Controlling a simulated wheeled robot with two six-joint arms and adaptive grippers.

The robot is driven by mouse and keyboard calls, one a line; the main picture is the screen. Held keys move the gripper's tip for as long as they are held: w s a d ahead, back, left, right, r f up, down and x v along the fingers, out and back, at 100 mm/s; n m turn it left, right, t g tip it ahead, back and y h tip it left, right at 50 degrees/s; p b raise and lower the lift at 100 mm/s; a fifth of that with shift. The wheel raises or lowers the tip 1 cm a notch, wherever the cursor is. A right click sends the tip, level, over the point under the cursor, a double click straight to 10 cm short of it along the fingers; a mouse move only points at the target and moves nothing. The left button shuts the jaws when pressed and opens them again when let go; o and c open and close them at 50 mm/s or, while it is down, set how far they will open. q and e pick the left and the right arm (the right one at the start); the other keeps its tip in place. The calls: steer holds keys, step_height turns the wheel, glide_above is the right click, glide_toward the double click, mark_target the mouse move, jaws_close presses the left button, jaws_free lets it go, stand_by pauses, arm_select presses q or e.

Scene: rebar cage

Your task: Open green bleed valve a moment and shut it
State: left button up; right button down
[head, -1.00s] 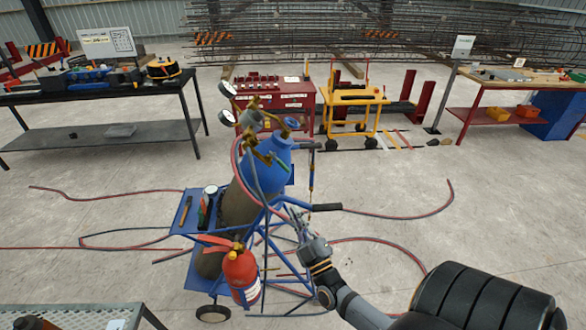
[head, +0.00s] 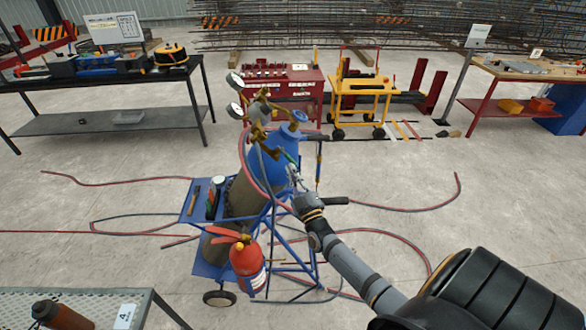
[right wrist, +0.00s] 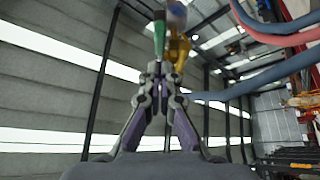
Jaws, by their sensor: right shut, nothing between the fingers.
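The green bleed valve (head: 289,156) is a small green lever beside brass fittings at the top of the gas cylinders on the blue cart. In the right wrist view the green lever (right wrist: 159,38) hangs just beyond my fingertips, next to a brass part (right wrist: 180,50). My right gripper (head: 292,171) is just below and in front of the valve. In the wrist view the fingertips (right wrist: 157,76) are together with nothing between them. They look close to the lever's end; I cannot tell whether they touch it. My left gripper is not in view.
The blue cart (head: 196,212) carries the blue-topped cylinder (head: 268,165) and a red fire extinguisher (head: 246,262). Red and blue hoses (right wrist: 285,35) pass close at the right of the wrist view. More hoses lie on the floor. Tables stand behind.

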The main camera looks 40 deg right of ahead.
steer(key=shift+w+d+f, duration=0.25)
steer(key=shift+w+d, duration=0.35)
steer(key=shift+w, duration=0.05)
steer(key=shift+a, duration=0.1)
steer(key=shift+f+b, duration=0.1)
steer(key=shift+b, duration=0.25)
steer(key=n+y+b, duration=0.1)
steer(key=b, duration=0.1)
steer(key=w+d+t+y+b, duration=0.1)
steer(key=b, duration=0.2)
steer(key=shift+d+f+n+t, duration=0.3)
steer(key=shift+n, duration=0.1)
